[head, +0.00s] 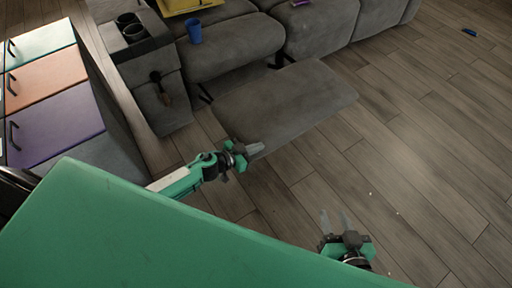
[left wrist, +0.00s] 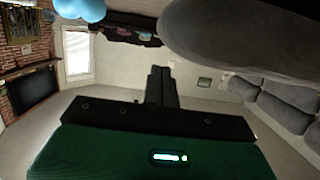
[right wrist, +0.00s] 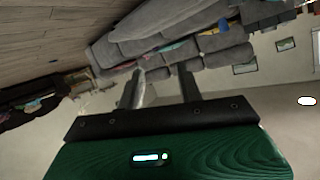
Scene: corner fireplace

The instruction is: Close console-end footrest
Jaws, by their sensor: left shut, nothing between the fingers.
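The console-end footrest (head: 290,98) is a grey padded panel. It stands out from the sofa seat beside the console (head: 137,42), raised over the floor on dark metal links. My left gripper (head: 258,149) is shut and empty at the footrest's near left corner; I cannot tell whether it touches. In the left wrist view the shut fingers (left wrist: 161,80) show below a large grey padded surface, likely the footrest (left wrist: 245,38). My right gripper (head: 334,214) is open and empty over the floor, apart from the footrest. Its parted fingers also show in the right wrist view (right wrist: 158,88).
A blue cup (head: 194,31) stands on the sofa seat. A cabinet with coloured drawers (head: 55,120) is at the left. Free wooden floor (head: 420,140) lies to the right of the footrest, with a small blue item (head: 469,32) far off.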

